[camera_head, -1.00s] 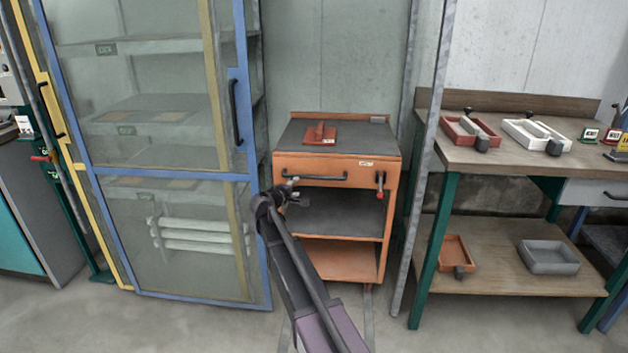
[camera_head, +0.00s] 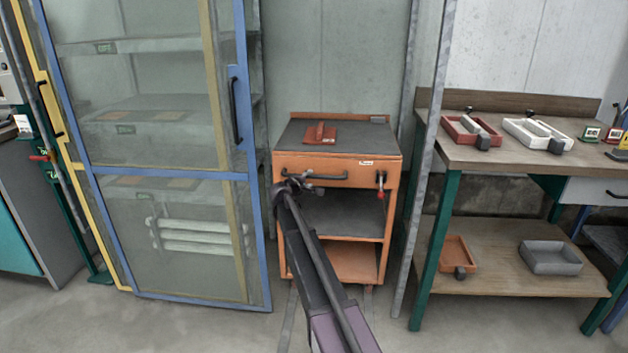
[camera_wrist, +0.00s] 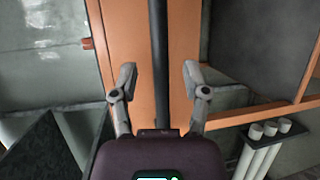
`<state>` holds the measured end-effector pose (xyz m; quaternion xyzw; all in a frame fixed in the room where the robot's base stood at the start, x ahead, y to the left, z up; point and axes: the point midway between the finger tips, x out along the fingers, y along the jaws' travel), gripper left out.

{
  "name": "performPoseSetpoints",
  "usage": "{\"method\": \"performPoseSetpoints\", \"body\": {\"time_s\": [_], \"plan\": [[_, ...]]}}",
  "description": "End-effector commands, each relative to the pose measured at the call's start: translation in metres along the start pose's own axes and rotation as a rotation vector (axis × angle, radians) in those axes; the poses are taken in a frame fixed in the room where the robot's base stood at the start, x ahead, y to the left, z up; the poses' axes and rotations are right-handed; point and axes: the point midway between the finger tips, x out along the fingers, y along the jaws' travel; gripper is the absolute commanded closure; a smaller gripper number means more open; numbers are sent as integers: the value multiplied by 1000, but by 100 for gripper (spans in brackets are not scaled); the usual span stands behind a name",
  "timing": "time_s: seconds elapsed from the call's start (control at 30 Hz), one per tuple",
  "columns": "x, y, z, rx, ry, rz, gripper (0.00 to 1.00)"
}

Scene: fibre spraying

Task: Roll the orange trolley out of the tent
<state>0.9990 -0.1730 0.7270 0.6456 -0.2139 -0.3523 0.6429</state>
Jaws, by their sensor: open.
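The orange trolley (camera_head: 337,235) stands between a blue-framed glass door and a grey upright. Its black handle bar (camera_head: 330,177) runs across the orange front panel below the top. My gripper (camera_head: 310,180) is in front of the left half of this bar. In the wrist view my gripper (camera_wrist: 160,80) is open, its two fingers apart on either side of the handle bar (camera_wrist: 158,50), which passes through the gap between them. Neither finger visibly touches the bar. The orange panel (camera_wrist: 133,55) lies behind the fingers. Whether the fingertips reach past the bar is unclear.
A red block on a plate (camera_head: 320,134) sits on the trolley's top. The glass door (camera_head: 165,150) stands close on the left. The grey upright (camera_head: 421,150) and workbench (camera_head: 500,160) stand right. Floor in front is bare.

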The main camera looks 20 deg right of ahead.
Motion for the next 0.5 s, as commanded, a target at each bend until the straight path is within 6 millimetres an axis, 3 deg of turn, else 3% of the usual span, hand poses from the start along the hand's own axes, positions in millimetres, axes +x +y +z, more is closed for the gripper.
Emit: {"method": "performPoseSetpoints", "body": {"time_s": [0.2, 0.5], "plan": [[28, -1, -1, 0, -1, -1, 40], [39, 0, 0, 0, 1, 0, 40]]}}
